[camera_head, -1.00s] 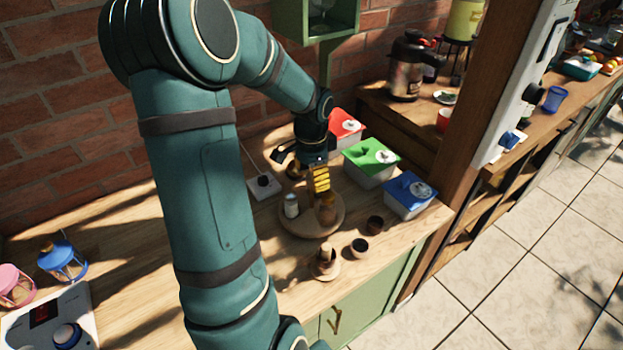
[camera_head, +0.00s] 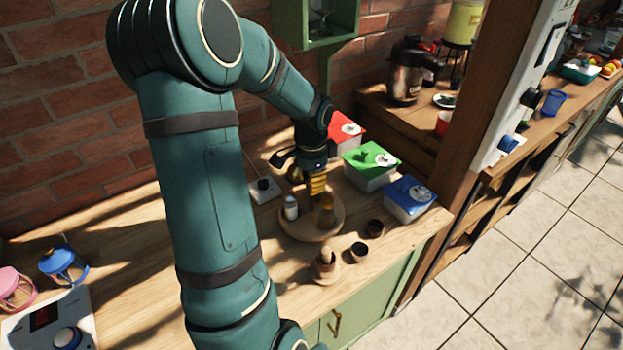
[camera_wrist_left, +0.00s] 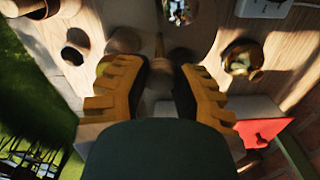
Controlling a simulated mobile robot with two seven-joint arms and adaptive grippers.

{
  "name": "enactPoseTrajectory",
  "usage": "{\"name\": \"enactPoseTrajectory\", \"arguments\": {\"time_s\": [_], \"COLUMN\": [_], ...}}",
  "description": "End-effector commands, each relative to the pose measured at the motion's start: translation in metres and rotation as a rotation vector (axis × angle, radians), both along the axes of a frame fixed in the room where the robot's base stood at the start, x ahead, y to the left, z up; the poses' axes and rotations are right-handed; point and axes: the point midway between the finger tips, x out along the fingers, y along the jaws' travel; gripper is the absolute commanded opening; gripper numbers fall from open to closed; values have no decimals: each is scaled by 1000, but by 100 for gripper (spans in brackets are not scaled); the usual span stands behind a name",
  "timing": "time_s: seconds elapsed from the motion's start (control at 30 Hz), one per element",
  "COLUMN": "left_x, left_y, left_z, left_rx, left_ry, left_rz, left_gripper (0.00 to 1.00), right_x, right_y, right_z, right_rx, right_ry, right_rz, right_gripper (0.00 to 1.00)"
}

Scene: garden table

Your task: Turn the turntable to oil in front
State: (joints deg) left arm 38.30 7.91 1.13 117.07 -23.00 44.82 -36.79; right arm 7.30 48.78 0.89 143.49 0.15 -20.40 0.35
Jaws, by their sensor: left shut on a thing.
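The round wooden turntable (camera_head: 300,233) stands on the counter. It carries a white shaker (camera_head: 291,207) at its left and an amber-brown bottle (camera_head: 327,204), perhaps the oil, at its right. My left gripper (camera_head: 317,193) points down over the turntable, behind the amber bottle. In the left wrist view the yellow-ridged fingers of my left gripper (camera_wrist_left: 160,82) are close around a thin post (camera_wrist_left: 158,46) that seems to belong to the turntable. The fingers hide much of the grip. A brass-coloured vessel (camera_wrist_left: 242,58) sits to their right. My right gripper is not in view.
Boxes with red (camera_head: 346,128), green (camera_head: 371,158) and blue (camera_head: 409,192) lids line the right. The counter left of the turntable is partly clear.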

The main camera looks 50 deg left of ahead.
Motion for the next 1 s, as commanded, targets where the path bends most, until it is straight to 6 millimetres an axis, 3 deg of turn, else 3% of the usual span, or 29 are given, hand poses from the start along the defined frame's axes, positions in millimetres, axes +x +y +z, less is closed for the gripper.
{"name": "enactPoseTrajectory", "arguments": {"time_s": [0.23,0.57,0.6,0.7,1.0], "left_x": [-1,-1,-1,-1,0], "left_y": [0,0,0,0,0], "left_z": [1,-1,-1,-1,0], "left_rx": [-2,-2,-2,-2,0], "left_ry": [4,4,4,4,3], "left_rz": [-182,-207,-207,-206,-206], "left_gripper": [0,0,32,61,61], "right_x": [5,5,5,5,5], "right_y": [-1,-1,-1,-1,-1], "right_z": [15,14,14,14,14], "right_rx": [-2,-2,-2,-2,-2], "right_ry": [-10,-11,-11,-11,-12], "right_rz": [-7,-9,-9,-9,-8], "right_gripper": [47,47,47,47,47]}}
